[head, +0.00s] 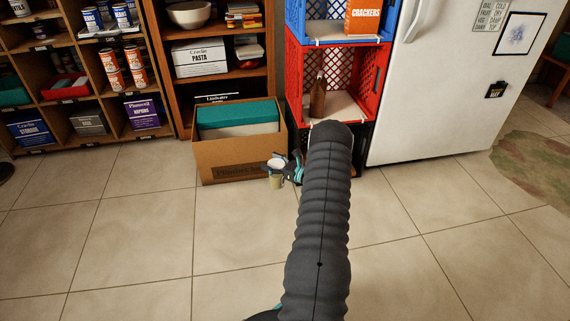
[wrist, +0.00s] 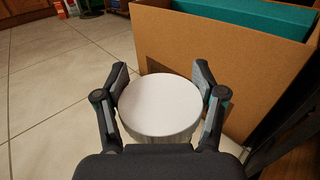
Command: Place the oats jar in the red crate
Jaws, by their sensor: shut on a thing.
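My gripper (wrist: 160,84) is shut on a jar with a round white lid (wrist: 158,106), taken to be the oats jar. In the head view the jar (head: 276,183) shows small and pale, low in front of the cardboard box, beside my arm. Its label cannot be read. The red crate (head: 374,86) is the middle one of a stack, up and right of the jar, with its open side facing me. A brown bottle (head: 318,97) stands inside at its left front, and room shows beside the bottle. My arm hides part of the crate's lower front.
A blue crate (head: 385,22) with a crackers box (head: 362,17) sits above the red one. A dark crate is below, mostly hidden. A cardboard box (head: 215,163) stands left of the stack, a white fridge (head: 450,70) right. The tiled floor in front is clear.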

